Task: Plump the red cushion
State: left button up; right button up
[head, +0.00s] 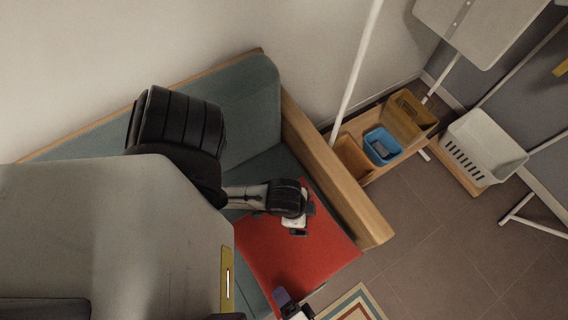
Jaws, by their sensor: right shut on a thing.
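The red cushion (290,254) lies on the teal seat of the wooden bench, near the bench's wooden arm end. My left gripper (303,221) is over the cushion's upper part, with its dark fingers apart and nothing seen between them. Whether it touches the cushion I cannot tell. My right gripper (286,302) is at the cushion's lower edge, partly cut off by the bottom of the picture. It is shut on the cushion there. My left arm hides part of the cushion's upper side.
The bench's wooden arm (335,178) borders the cushion on the right. Beyond it stand a blue bin (381,145), a brown bin (409,116) and a white basket (483,147). A striped rug (352,304) lies at the bottom. Tiled floor at the lower right is clear.

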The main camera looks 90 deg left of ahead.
pick_arm(q)
jog(key=shift+r+p, duration=0.45)
jog(key=shift+r, duration=0.5)
pick_arm(e)
notch_tip(320, 180, up, 2)
